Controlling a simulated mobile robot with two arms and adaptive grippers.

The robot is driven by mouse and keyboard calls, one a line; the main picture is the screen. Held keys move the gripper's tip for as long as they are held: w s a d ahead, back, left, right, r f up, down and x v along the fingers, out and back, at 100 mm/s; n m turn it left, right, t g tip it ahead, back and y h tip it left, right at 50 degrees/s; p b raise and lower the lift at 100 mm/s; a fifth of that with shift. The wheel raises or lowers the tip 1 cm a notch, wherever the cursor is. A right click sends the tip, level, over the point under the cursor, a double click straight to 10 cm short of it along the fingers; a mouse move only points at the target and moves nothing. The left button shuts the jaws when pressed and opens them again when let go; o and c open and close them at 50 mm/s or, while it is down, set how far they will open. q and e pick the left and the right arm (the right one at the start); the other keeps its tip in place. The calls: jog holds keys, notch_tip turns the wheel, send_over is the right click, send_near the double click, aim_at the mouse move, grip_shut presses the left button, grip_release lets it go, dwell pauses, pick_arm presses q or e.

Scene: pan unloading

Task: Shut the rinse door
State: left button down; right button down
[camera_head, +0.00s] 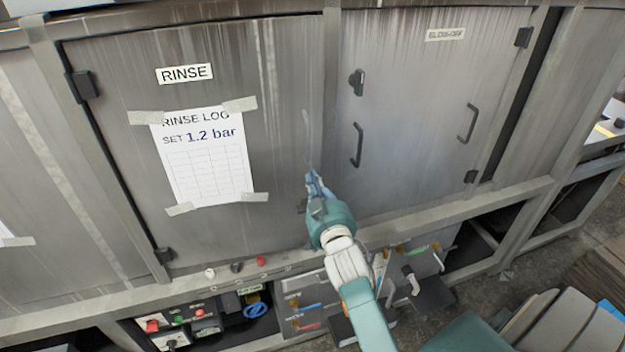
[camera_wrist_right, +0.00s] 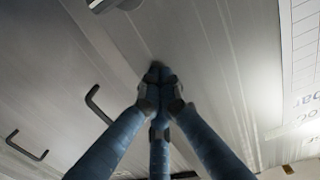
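The rinse door (camera_head: 275,130) is a streaked grey metal panel with a RINSE label, hinged along its left edge in the head view. It stands flush or nearly flush with its frame; I cannot tell whether it is latched. My right gripper (camera_head: 314,180) is at the lower right part of the door. In the right wrist view its three blue fingers (camera_wrist_right: 158,75) converge with tips together, nothing seen between them. The tips are close to the metal; I cannot tell whether they touch. My left gripper is not in view.
A taped rinse log (camera_head: 203,155) hangs on the door. The blow-off door (camera_head: 420,90), to the right, looks closed and carries black handles (camera_head: 357,145) (camera_head: 467,123). Below are a frame rail (camera_head: 460,208), a control box (camera_head: 165,335) and several hanging items.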

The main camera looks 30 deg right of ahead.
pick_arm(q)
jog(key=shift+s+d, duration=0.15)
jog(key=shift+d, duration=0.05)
pick_arm(e)
jog(key=shift+a+r, duration=0.1)
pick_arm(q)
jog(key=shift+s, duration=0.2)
pick_arm(e)
jog(key=shift+s+r, duration=0.1)
jog(key=shift+s, duration=0.1)
